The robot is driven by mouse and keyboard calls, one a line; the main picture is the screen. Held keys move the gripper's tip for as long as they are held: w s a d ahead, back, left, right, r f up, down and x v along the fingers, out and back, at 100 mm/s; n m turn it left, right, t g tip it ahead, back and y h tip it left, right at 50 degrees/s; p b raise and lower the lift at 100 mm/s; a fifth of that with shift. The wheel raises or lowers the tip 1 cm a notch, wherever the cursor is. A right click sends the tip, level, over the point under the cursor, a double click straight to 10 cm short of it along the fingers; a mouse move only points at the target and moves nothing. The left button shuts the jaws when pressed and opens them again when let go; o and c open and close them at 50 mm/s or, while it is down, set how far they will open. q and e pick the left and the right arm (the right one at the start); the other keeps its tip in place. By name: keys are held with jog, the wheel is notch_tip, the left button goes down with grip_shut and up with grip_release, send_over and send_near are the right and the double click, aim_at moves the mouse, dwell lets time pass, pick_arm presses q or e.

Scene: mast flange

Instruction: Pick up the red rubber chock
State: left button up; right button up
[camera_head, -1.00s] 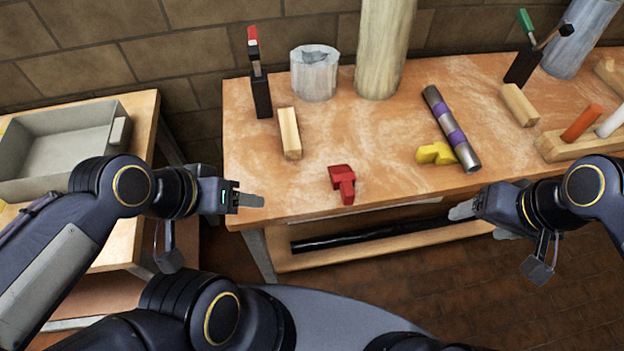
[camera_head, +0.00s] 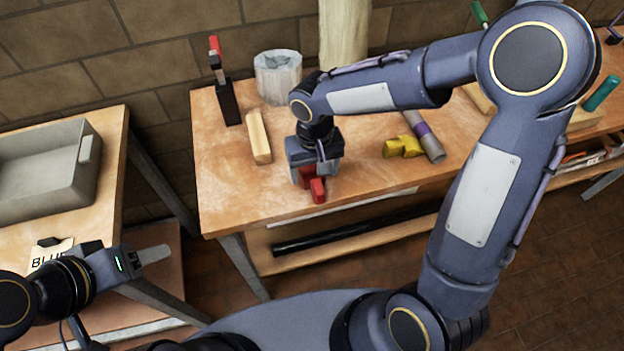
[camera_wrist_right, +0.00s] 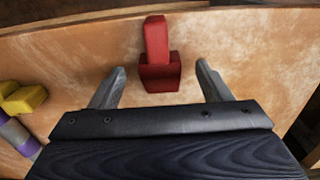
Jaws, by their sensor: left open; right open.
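The red rubber chock (camera_head: 318,190) lies on the workbench near its front edge, partly hidden by my right gripper in the head view. In the right wrist view the red chock (camera_wrist_right: 160,72) shows its block and narrower tail between and just beyond the fingertips. My right gripper (camera_head: 308,180) points down over the chock; in the wrist view its two fingers (camera_wrist_right: 160,82) are spread on either side of it, with gaps on both sides. My left gripper (camera_head: 152,254) is open and empty, near the left table's front right corner.
The workbench (camera_head: 235,195) also bears a wooden block (camera_head: 259,137), a yellow chock (camera_head: 402,147), a grey tube with a purple band (camera_head: 425,137), a clamp (camera_head: 226,95) and a grey cylinder (camera_head: 278,77). A grey bin (camera_head: 40,170) stands on the left table.

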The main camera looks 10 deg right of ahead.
aim_at(314, 178)
notch_tip(314, 178, down, 3)
jog(key=shift+f, duration=0.15)
jog(key=shift+c, duration=0.3)
jog(key=c, duration=1.1)
jog(key=shift+o, duration=0.2)
